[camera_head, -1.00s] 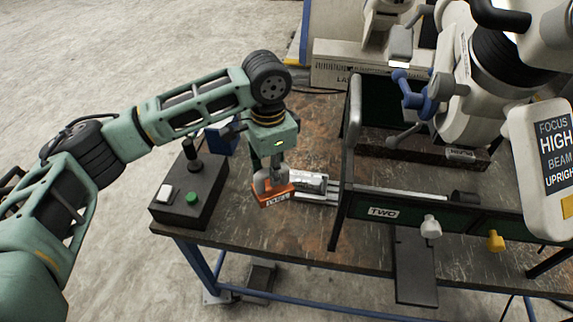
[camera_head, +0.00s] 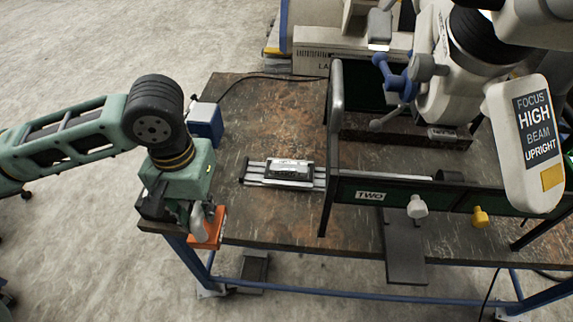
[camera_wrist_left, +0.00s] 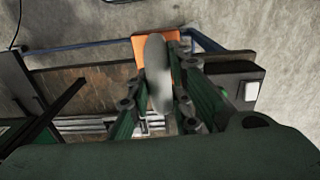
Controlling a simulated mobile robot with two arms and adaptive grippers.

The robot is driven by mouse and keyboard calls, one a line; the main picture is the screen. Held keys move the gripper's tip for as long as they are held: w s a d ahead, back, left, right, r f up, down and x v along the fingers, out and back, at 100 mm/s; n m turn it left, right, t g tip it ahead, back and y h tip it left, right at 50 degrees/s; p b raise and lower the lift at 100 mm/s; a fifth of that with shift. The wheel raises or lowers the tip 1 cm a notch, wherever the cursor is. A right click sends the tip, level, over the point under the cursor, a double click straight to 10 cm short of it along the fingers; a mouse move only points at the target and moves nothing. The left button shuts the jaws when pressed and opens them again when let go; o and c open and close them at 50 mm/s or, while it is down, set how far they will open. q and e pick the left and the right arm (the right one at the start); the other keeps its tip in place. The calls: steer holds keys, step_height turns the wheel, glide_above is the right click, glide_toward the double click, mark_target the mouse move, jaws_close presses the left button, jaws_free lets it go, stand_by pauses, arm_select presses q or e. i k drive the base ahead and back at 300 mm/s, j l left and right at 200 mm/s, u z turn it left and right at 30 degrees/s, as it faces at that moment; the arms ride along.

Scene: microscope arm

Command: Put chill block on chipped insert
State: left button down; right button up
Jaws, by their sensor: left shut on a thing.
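The orange block with a grey handle (camera_head: 207,232), apparently the chill block, hangs from my left gripper (camera_head: 192,212) at the table's front left corner. My left gripper is shut on its grey handle. In the left wrist view, the orange block (camera_wrist_left: 142,48) shows beyond the handle, between the fingers of my left gripper (camera_wrist_left: 158,95). A grey metal piece (camera_head: 289,167), apparently the chipped insert, lies on a silver slotted rail (camera_head: 255,182) and is apart from the block. Any chip in it is too small to tell. My right gripper is not in view.
The white microscope arm (camera_head: 455,80) overhangs the right side. A small blue box (camera_head: 206,122) stands at the left edge. My left arm mostly hides the black control box. The tabletop behind the rail is clear.

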mark_target(289, 167)
steer(key=i+j, duration=0.15)
steer(key=j, duration=0.2)
steer(key=i+j, duration=0.15)
steer(key=j, duration=0.2)
steer(key=i+j+z, duration=0.1)
steer(key=j, duration=0.25)
steer(key=z, duration=1.1)
steer(key=i+j, duration=0.05)
steer(key=j, duration=0.05)
